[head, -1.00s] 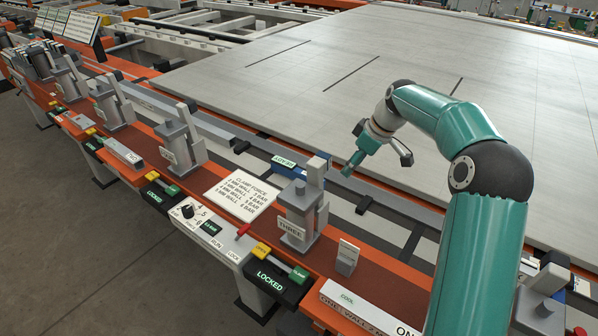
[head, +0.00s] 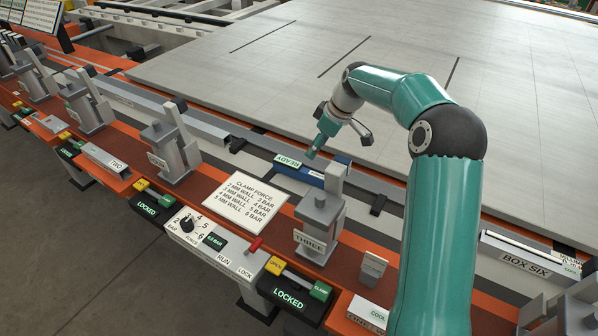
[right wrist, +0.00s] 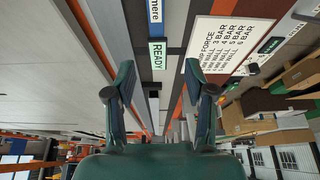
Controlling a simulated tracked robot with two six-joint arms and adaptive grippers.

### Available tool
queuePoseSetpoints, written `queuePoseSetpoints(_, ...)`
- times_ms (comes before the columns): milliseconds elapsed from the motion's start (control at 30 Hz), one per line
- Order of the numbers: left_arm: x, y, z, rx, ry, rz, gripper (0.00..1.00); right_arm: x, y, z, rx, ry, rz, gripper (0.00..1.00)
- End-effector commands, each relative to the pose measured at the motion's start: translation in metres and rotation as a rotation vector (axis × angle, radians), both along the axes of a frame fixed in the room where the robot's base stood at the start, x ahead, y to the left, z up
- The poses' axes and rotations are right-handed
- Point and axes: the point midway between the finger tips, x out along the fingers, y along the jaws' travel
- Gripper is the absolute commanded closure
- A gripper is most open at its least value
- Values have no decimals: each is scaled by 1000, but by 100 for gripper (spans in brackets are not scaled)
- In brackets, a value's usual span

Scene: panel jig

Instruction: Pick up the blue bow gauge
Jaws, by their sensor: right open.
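A blue bar-shaped piece (head: 296,173), which looks like the blue bow gauge, lies along the rail behind the clamp marked THREE. A green READY label (head: 287,161) is at its left end. The clamp hides part of it, and I cannot make out its bow shape. My right gripper (head: 313,154) hangs just above and beside it, apart from it. In the right wrist view my right gripper (right wrist: 158,78) is open with nothing between its fingers. The blue piece (right wrist: 155,12) and READY label show ahead of the fingertips. My left gripper is not in view.
The clamp THREE (head: 318,220) stands upright close in front of the blue piece. A clamp force sign (head: 246,200) lies to its left. A control box (head: 212,243) and black LOCKED boxes line the front edge. A large pale panel (head: 440,60) fills the back.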

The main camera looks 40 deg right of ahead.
Motion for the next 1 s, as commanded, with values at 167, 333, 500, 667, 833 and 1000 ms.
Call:
queuePoseSetpoints(167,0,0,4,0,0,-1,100,8,-1,-39,3,6,-13,46)
queuePoseSetpoints(333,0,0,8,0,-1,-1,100,18,1,-67,3,4,-17,46)
queuePoseSetpoints(500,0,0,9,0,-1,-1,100,23,1,-81,1,2,-19,46)
queuePoseSetpoints(667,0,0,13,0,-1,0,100,27,3,-88,2,3,-19,46)
queuePoseSetpoints(833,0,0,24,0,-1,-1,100,38,8,-108,3,4,-19,46)
queuePoseSetpoints(1000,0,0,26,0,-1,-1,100,45,9,-126,1,2,-20,46)
